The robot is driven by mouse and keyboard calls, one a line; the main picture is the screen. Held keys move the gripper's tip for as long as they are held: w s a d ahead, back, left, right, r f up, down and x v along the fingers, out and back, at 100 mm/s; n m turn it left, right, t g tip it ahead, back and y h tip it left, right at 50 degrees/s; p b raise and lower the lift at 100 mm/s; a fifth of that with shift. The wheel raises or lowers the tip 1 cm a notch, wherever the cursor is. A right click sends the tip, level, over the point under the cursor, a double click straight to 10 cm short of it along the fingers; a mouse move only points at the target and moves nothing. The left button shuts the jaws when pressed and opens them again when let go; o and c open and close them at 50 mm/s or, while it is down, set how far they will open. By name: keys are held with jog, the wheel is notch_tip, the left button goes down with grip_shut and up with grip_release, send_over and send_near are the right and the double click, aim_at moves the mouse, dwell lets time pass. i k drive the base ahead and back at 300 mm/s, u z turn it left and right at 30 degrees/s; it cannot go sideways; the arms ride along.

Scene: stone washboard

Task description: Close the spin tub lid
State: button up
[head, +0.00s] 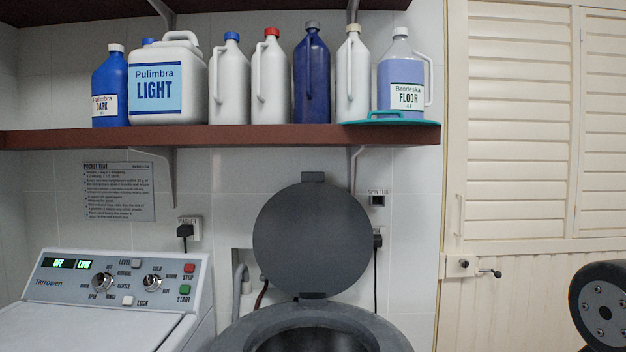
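The spin tub lid (312,240) is a round dark grey disc. It stands raised, nearly upright, behind the tub opening, with a tab at its top and a hinge at its bottom edge. The spin tub (245,335) is a dark grey round body at the bottom centre. Its opening is uncovered and its lower part is cut off by the frame. My gripper is not in view. A dark, rounded part at the right edge looks like my arm, apart from the lid and well to its right.
A washer (120,290) with a control panel stands left of the tub. A brown shelf (240,138) with several bottles runs above the lid. A cream louvred door (515,150) is at the right. Open space lies between the tub and the right edge.

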aim_at(312, 240)
jog(key=k, duration=1)
jog(key=u, duration=0.65)
jog(key=i, duration=0.65)
jog(key=u, duration=0.5)
jog(key=i, duration=0.8)
jog(key=z, duration=0.65)
jog(key=i, duration=0.6)
jog(key=z, duration=0.55)
